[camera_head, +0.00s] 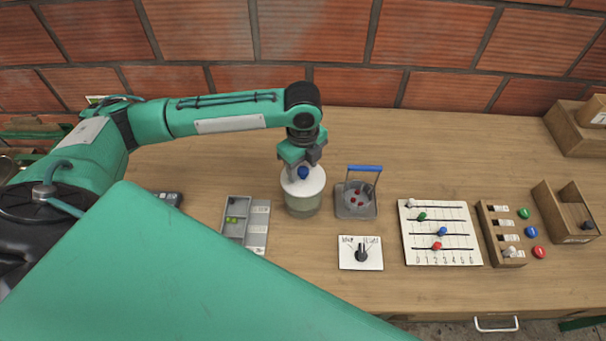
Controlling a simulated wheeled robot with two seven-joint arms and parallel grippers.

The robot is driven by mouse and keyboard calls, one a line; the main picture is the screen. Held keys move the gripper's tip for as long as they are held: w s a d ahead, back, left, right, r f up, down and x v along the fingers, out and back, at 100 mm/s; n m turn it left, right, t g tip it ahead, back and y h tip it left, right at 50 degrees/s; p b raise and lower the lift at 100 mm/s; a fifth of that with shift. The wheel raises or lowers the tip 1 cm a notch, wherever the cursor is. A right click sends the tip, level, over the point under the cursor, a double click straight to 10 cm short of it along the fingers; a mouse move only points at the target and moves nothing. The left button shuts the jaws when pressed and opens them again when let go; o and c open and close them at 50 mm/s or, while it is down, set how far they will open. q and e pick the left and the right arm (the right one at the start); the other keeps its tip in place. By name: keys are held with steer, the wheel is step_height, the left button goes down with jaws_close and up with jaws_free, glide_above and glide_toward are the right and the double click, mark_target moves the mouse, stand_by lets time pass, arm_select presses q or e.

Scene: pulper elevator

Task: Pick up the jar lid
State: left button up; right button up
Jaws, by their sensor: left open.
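The jar lid (305,183) is a white round disc with a blue knob (303,172) on top. It sits on a greenish glass jar (302,208) near the middle of the table. My left gripper (301,168) is directly above the lid, pointing down, with its open fingers at the blue knob. I cannot tell whether the fingers touch the knob. My right gripper is not in view.
Right of the jar stands a grey basket (357,211) with a blue handle and red items. A dial plate (361,253), a slider board (440,247), a wooden slotted block (499,235) and boxes (574,137) lie further right. A grey tray (256,228) is left of the jar.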

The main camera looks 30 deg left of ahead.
arm_select(q)
jaws_close()
stand_by(0.3)
